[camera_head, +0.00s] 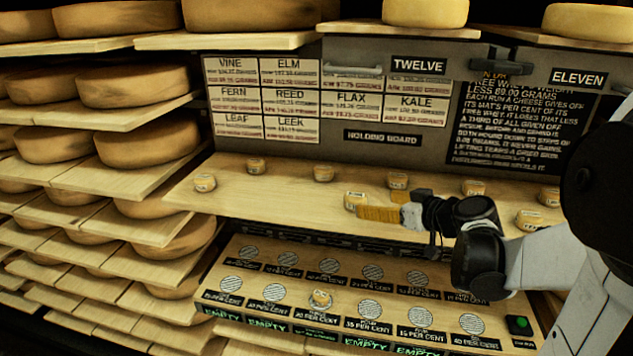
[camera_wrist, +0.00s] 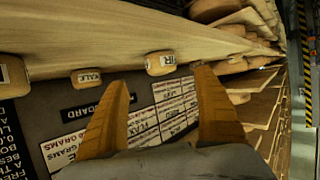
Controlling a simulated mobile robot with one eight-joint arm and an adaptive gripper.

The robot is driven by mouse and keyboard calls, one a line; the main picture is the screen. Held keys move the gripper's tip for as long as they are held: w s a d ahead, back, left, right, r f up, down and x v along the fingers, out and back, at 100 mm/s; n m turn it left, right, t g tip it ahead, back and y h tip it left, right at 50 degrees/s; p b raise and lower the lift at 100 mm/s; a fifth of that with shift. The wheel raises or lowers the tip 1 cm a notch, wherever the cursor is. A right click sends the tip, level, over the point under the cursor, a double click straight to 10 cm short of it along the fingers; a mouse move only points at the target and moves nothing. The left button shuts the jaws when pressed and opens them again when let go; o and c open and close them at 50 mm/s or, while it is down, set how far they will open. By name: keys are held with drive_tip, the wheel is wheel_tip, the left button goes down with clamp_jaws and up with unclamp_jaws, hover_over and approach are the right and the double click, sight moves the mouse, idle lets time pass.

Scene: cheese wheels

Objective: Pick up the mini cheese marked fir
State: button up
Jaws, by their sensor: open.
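The mini cheese marked fir (camera_wrist: 160,64) is a small pale round with a white label, standing on the wooden shelf just beyond my fingertips in the wrist view. My gripper (camera_head: 378,213) reaches in from the right, low over the shelf. Its two orange fingers (camera_wrist: 163,80) are open and empty, with the cheese in line with the gap between them. I cannot tell whether they touch it.
A cheese marked kale (camera_wrist: 87,76) stands beside it. Other mini cheeses, such as one at the left (camera_head: 205,183), stand along the holding shelf (camera_head: 280,195). Below is a sloped board with round marks, one bearing a cheese (camera_head: 320,299). Racks of large wheels (camera_head: 150,145) stand left.

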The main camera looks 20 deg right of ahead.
sight(363, 201)
drive_tip(key=b+x, duration=0.1)
drive_tip(key=x, duration=0.8)
drive_tip(key=shift+w+a+f+b, duration=0.1)
drive_tip(key=shift+f+b, duration=0.05)
drive_tip(key=shift+b, duration=0.2)
drive_tip(key=c, duration=1.3)
